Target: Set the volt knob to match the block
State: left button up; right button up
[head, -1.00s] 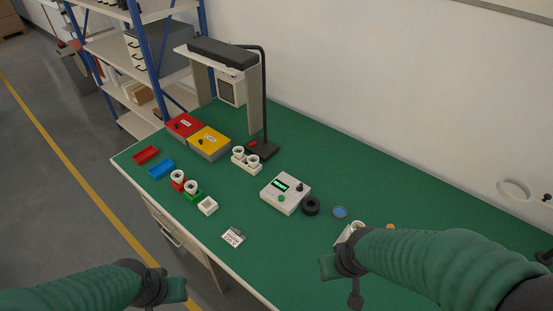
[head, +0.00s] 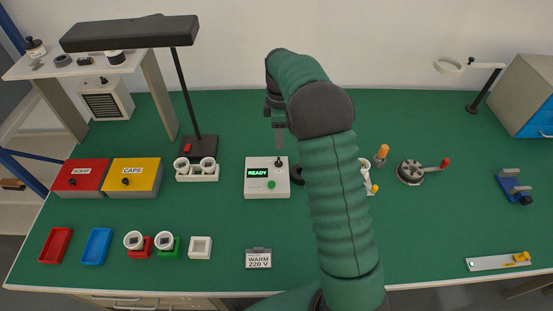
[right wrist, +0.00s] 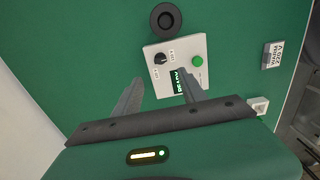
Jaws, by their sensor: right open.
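The tester box (head: 254,186) is white, with a lit display reading READY, a green button (head: 271,184) and a dark knob (head: 279,162) near its upper right corner. In the right wrist view the knob (right wrist: 160,58) has small labels beside it, too small to read. The block (head: 258,251) reads WARM 220 V and lies on the table in front of the box. My right gripper (head: 279,132) is above and behind the knob, fingers pointing down. In the right wrist view its open fingers (right wrist: 160,78) are empty, with the knob beyond their tips. My left gripper is out of view.
A black ring (head: 297,174) sits just right of the box, partly behind my right arm. A white double socket holder (head: 203,177) and the lamp stand (head: 197,149) are to its left. The table between box and block is clear.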

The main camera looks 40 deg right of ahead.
aim_at(279, 160)
jog(key=f, duration=1.1)
jog(key=shift+a+f, duration=0.2)
jog(key=shift+a, duration=0.05)
jog(key=shift+s+d, duration=0.1)
jog(key=shift+d, duration=0.05)
jog(key=shift+c, duration=0.3)
jog(key=shift+d+f, duration=0.1)
jog(key=shift+d, duration=0.1)
jog(key=c, duration=0.5)
jog(key=shift+a, duration=0.1)
grip_shut()
